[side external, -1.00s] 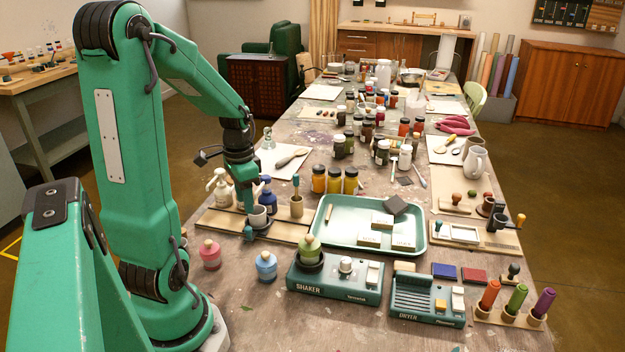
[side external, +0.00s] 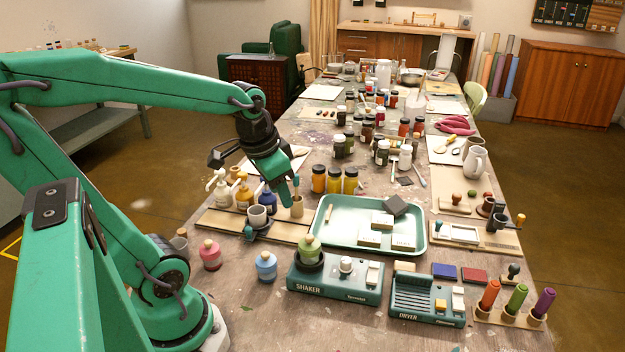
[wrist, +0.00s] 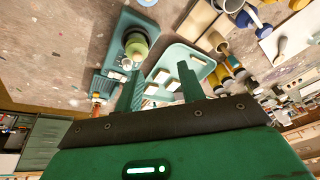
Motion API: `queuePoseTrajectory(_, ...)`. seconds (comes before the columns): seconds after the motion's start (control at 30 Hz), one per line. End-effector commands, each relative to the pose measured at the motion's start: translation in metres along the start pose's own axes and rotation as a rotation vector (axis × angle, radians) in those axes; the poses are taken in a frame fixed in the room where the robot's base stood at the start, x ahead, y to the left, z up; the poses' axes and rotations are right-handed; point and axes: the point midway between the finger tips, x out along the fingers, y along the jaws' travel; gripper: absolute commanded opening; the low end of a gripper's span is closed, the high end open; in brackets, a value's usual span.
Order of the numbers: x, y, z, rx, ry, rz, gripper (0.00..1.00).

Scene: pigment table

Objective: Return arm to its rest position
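My green arm is bent over the table's left side, with my gripper (side external: 284,192) tilted downward. In the side view it is above and right of the grey cup (side external: 257,215) and overlaps the area by a wooden holder (side external: 296,208) with a teal-handled tool. In the wrist view the two fingers of my gripper (wrist: 161,86) stand apart with nothing held between them.
The pale green tray (side external: 335,243) holds several blocks. The shaker (side external: 335,284) carries a green jar (side external: 309,249); the dryer (side external: 427,300) is beside it. Pump bottles (side external: 243,196) stand behind the cup. Pink (side external: 209,255) and blue (side external: 266,266) jars stand in front. Open floor lies left.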

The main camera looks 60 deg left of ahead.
Motion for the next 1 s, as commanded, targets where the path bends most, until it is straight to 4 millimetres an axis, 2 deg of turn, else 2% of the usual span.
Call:
queuePoseTrajectory(0.03, -0.008, 0.011, 0.000, 0.007, 0.031, 0.005, 0.39)
queuePoseTrajectory(0.2, -0.029, 0.042, 0.005, -0.001, 0.113, 0.032, 0.39)
queuePoseTrajectory(0.4, -0.045, 0.066, 0.013, -0.014, 0.179, 0.069, 0.39)
queuePoseTrajectory(0.6, -0.050, 0.074, 0.017, -0.021, 0.201, 0.086, 0.39)
queuePoseTrajectory(1.0, -0.050, 0.074, 0.017, -0.022, 0.201, 0.086, 0.39)
